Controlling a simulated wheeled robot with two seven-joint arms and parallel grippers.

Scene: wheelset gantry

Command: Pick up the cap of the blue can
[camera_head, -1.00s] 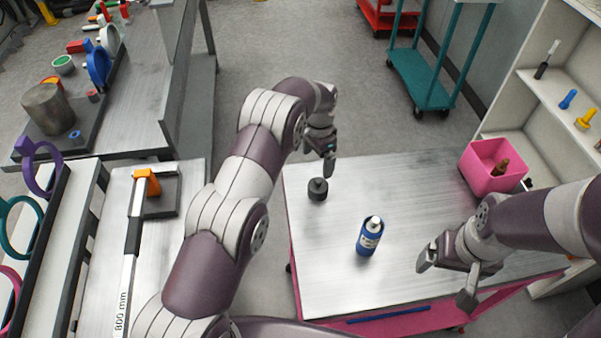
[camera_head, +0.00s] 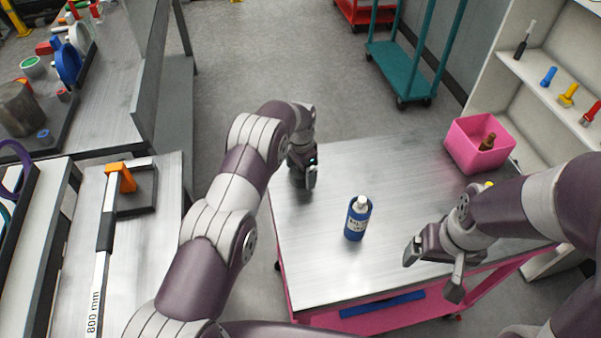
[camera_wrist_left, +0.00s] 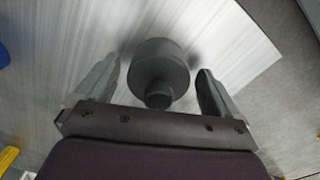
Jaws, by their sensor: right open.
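The blue can (camera_head: 357,220) stands upright on the metal table, with a white top and a pale label. A dark grey round cap-like piece with a small knob (camera_wrist_left: 158,60) stands on the table. It sits between the spread fingers of my left gripper (camera_wrist_left: 158,72), with a gap visible on both sides. In the head view my left gripper (camera_head: 307,180) is low over the table's left part and hides this piece. My right gripper (camera_head: 432,274) is open and empty over the table's front right, to the right of the can.
The metal-topped pink table (camera_head: 330,275) is mostly clear. A pink bin (camera_head: 478,150) holding a brown object stands at its far right corner. A teal cart (camera_head: 400,75) is behind.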

